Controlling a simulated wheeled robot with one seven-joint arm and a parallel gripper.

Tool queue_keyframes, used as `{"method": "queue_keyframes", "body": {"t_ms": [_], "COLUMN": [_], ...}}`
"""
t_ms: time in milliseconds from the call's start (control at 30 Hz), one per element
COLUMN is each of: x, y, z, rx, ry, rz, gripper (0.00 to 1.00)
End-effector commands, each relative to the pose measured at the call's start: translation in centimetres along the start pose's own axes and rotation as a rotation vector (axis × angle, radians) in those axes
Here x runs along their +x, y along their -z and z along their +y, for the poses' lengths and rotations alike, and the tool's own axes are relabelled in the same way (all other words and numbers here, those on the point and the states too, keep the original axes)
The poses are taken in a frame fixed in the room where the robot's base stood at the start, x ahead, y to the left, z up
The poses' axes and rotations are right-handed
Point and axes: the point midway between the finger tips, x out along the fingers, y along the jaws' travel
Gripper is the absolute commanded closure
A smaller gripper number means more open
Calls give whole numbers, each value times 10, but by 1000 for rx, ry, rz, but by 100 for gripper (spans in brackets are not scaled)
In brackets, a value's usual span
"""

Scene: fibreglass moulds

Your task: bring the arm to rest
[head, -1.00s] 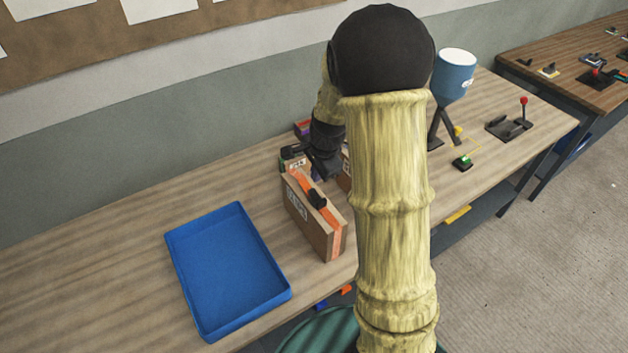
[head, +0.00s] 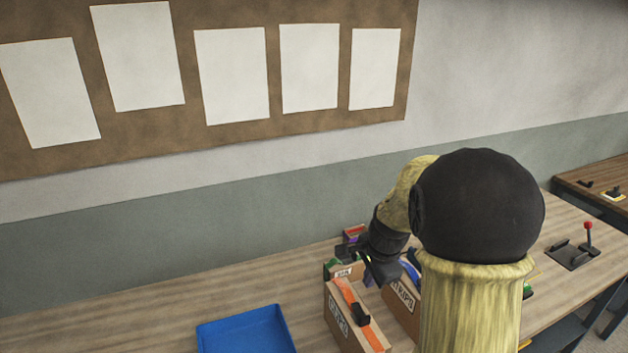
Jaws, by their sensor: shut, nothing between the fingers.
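My arm rises at the right of the head view, with its dark round joint in front of the bench. My gripper (head: 372,268) is dark and small at the end of the arm, above the cardboard boxes on the bench. It is shut with nothing in it, and its tips are partly hard to make out against the boxes. A box with an orange strip and black clip (head: 345,318) stands just below and left of it. Whether the gripper touches any box cannot be told.
A blue tray (head: 246,330) lies on the wooden bench (head: 130,323) left of the boxes. Another labelled box (head: 403,300) stands close to my arm. A red-knobbed lever device (head: 575,250) is at the right. The wall with a pinboard (head: 270,128) is behind.

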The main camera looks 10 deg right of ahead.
Motion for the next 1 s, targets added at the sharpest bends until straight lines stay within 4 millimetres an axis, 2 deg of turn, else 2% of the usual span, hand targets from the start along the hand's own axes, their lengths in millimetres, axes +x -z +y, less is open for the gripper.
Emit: {"method": "queue_keyframes", "body": {"t_ms": [167,500,600,733,1000], "x": [-1,-2,-2,-2,-2], "y": [-18,-70,-80,-84,-84], "z": [24,115,133,143,142], "rx": [-215,-1035,-1208,-1304,-1307], "ry": [-9,-43,-50,-55,-55], "rz": [7,32,37,38,38], "gripper": [100,100,100,100,100]}}
